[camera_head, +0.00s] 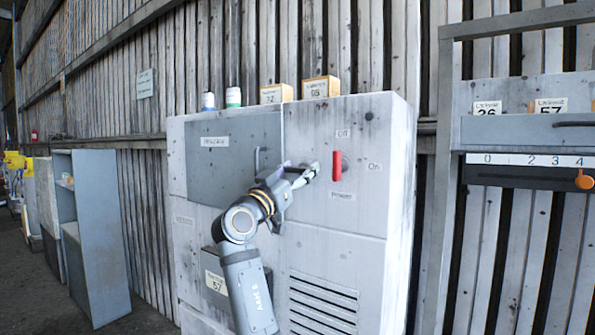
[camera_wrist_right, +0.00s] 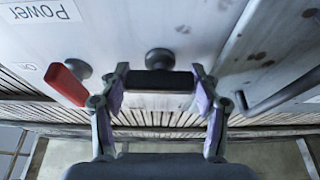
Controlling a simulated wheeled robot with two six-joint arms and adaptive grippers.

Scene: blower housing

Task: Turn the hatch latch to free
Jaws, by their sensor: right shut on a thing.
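The hatch latch (camera_wrist_right: 160,82) is a black bar on a round grey boss. In the right wrist view it lies level across the picture, between the two fingers of my right gripper (camera_wrist_right: 160,100). The fingers are closed on its ends. In the head view my right gripper (camera_head: 308,174) is at the cabinet front, just right of the grey hatch (camera_head: 222,170), and hides the latch. The hatch looks closed and has a grey bar handle (camera_head: 257,160), which also shows at the right of the wrist view (camera_wrist_right: 275,98). My left gripper is not in view.
Small boxes (camera_head: 320,87) and two small containers (camera_head: 233,97) stand on the cabinet (camera_head: 385,130). A rack with an orange-knobbed slider (camera_head: 584,180) is at right.

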